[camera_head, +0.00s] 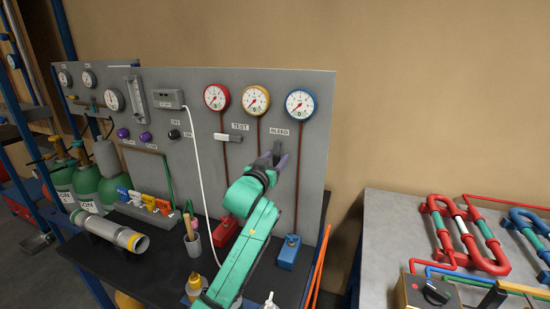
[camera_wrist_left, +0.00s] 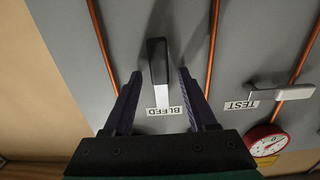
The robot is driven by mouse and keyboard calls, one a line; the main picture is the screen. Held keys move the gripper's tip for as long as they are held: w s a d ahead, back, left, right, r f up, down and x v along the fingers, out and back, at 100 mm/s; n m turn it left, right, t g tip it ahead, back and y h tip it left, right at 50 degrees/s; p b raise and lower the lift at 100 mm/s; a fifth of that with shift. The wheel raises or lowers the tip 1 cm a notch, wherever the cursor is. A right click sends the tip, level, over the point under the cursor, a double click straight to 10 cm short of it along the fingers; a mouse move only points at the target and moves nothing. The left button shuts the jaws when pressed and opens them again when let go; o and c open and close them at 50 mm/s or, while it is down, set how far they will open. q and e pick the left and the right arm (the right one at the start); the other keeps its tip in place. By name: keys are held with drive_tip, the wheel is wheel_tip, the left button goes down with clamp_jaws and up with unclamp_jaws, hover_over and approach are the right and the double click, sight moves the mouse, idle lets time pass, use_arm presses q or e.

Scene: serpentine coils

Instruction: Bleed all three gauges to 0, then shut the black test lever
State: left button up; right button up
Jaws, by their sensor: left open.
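The red (camera_head: 216,97), yellow (camera_head: 255,100) and blue (camera_head: 300,103) gauges sit in a row on the grey panel; their needles are too small to read surely. The red gauge (camera_wrist_left: 268,147) also shows in the left wrist view. The bleed lever (camera_wrist_left: 157,62) has a black grip; in the head view my gripper mostly hides it. The test lever (camera_head: 228,137) has a pale grip and lies sideways; it also shows in the wrist view (camera_wrist_left: 280,95). My left gripper (camera_head: 272,155) is open, its fingers (camera_wrist_left: 158,85) on either side of the bleed lever, apart from it.
Copper pipes run down the panel to a red block (camera_head: 224,232) and a blue block (camera_head: 289,252) on the dark bench. A white hose (camera_head: 200,175) hangs left of my arm. A cup of tools (camera_head: 192,242) stands nearby. Another table (camera_head: 385,230) with coloured pipes is at right.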

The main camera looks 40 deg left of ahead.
use_arm(q)
clamp_jaws()
idle(1.4)
